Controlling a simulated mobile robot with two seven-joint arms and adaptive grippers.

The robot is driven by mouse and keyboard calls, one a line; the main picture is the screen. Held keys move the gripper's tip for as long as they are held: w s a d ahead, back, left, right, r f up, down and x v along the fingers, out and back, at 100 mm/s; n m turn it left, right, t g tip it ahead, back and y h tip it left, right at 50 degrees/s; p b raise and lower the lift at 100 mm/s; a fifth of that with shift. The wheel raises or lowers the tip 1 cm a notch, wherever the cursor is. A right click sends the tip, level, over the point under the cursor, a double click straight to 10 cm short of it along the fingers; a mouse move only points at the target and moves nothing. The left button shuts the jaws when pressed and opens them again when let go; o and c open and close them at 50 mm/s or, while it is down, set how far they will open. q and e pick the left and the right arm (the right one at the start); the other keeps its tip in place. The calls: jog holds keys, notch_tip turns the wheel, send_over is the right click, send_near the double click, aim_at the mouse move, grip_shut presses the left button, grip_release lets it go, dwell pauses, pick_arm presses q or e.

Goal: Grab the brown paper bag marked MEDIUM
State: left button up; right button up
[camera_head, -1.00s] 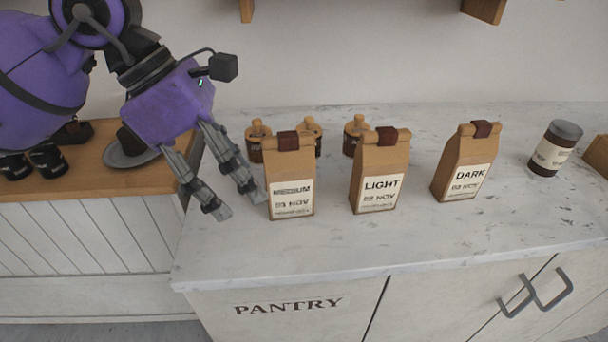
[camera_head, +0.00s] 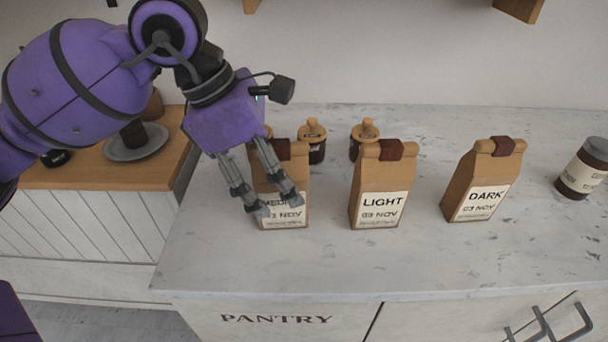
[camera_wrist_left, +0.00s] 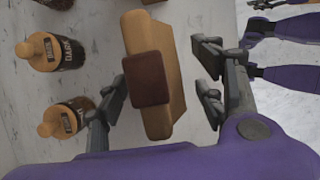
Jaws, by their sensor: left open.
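The brown paper bag marked MEDIUM (camera_head: 299,168) stands upright on the pale counter, leftmost of three bags. My left gripper (camera_head: 277,205) is open in front of it and hides part of its front and label. In the left wrist view, the bag (camera_wrist_left: 132,35) with its dark red clip lies between the spread fingers of my left gripper (camera_wrist_left: 158,95).
The LIGHT bag (camera_head: 378,185) and the DARK bag (camera_head: 482,180) stand to the right. Small jars with wooden lids (camera_head: 313,140) (camera_head: 364,138) stand behind. A larger jar (camera_head: 583,168) is at far right. The counter front (camera_head: 330,265) is clear.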

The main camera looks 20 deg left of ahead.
pick_arm(q)
jog(key=shift+x, duration=0.85)
jog(key=shift+c, duration=0.5)
jog(key=c, duration=1.4)
jog(key=shift+r, duration=0.1)
